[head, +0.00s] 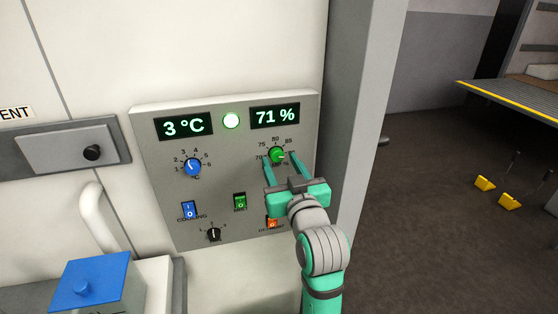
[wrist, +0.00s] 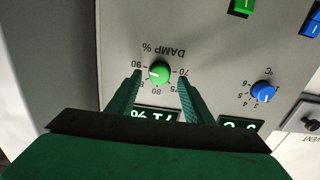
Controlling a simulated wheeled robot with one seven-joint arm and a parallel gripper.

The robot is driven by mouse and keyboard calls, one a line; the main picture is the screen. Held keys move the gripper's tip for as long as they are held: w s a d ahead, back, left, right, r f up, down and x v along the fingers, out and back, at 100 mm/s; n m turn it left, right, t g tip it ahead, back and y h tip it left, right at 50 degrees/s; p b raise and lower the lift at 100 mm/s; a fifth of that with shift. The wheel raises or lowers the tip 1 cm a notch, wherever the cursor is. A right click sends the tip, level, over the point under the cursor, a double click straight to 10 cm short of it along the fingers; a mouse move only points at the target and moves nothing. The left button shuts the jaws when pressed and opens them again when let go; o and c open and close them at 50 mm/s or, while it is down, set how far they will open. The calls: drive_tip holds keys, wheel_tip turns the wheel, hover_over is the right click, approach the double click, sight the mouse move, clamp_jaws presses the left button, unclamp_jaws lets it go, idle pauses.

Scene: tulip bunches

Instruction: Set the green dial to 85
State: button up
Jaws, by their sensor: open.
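The green dial (head: 277,155) is on the right half of a grey control panel (head: 222,140). Its scale shows 70, 75, 80 and 85, and the display (head: 275,116) above it reads 71 %. In the wrist view the green dial (wrist: 159,73) is by the label DAMP %. My gripper (head: 281,160) is in front of the panel with its green fingers apart, one on each side of the dial. In the wrist view my gripper (wrist: 158,78) is open; I cannot tell whether the fingers touch the dial.
A blue dial (head: 193,167) sits left, under a 3 °C display (head: 185,125). A lit round lamp (head: 231,121) is between the displays. Blue (head: 189,210), green (head: 240,202) and orange (head: 272,222) switches and a black knob (head: 213,234) are lower.

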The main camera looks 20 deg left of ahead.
sight(277, 155)
drive_tip(key=shift+x, duration=1.05)
drive_tip(key=shift+w, duration=0.1)
drive_tip(key=c, duration=1.1)
drive_tip(key=shift+o, duration=0.2)
drive_tip(key=shift+d+n, duration=0.15)
drive_tip(key=shift+n, duration=0.15)
drive_tip(key=n, duration=0.6)
drive_tip(key=shift+n, duration=1.5)
drive_tip(key=shift+f, duration=0.1)
drive_tip(key=o, duration=1.1)
drive_tip(key=shift+c, duration=0.2)
